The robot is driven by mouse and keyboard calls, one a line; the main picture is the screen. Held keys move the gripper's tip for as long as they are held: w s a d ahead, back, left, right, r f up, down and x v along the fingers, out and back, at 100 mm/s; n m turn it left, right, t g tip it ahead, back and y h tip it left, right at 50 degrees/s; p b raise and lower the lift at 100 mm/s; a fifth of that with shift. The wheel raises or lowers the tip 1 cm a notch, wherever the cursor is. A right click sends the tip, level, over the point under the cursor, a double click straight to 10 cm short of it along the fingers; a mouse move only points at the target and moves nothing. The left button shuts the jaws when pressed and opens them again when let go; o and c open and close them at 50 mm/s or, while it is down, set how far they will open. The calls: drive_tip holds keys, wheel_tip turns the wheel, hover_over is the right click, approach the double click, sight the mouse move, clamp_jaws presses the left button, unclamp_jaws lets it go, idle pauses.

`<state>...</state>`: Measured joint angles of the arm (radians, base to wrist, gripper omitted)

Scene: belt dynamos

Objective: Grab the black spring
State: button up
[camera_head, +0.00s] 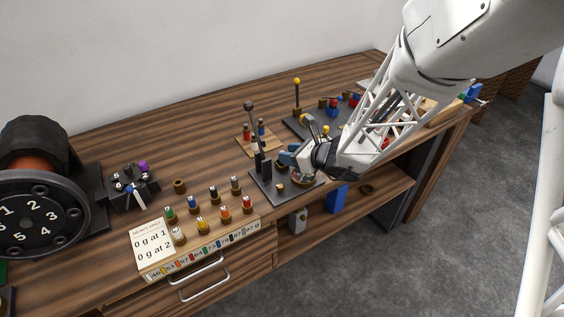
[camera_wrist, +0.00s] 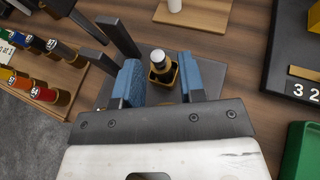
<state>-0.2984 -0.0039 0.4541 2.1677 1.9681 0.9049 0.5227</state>
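My gripper (camera_wrist: 161,76) is open, its two blue-padded fingers apart. In the head view my gripper (camera_head: 298,162) hangs over a dark plate (camera_head: 262,184) with black upright posts. Between the fingers in the wrist view is a small piece with a silver-white top and a black band (camera_wrist: 159,60), sitting in a square brass-coloured cup (camera_wrist: 152,74). Neither finger clearly touches it. It may be the black spring, but no coils show. In the head view my gripper hides this piece.
A wooden rack (camera_head: 203,240) with several colour-banded pieces stands left of the plate. A wooden block (camera_head: 245,147) with small pieces lies behind it. Black posts (camera_wrist: 119,37) rise close to the left finger. A green box (camera_wrist: 301,150) is at the lower right in the wrist view.

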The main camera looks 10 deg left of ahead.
drive_tip(key=shift+x, duration=2.4)
drive_tip(key=shift+a+r, duration=0.1)
drive_tip(key=shift+c, duration=0.2)
clamp_jaws()
drive_tip(key=shift+r, duration=0.1)
drive_tip(key=shift+r, duration=1.1)
drive_tip(key=shift+s+d+r, duration=0.2)
drive_tip(key=shift+s+r, duration=0.2)
drive_tip(key=shift+r, duration=0.3)
drive_tip(key=s+d+r, duration=0.1)
drive_tip(key=s+d, duration=0.6)
drive_tip(key=s, duration=0.6)
drive_tip(key=shift+d, duration=0.3)
drive_tip(key=shift+r, duration=0.15)
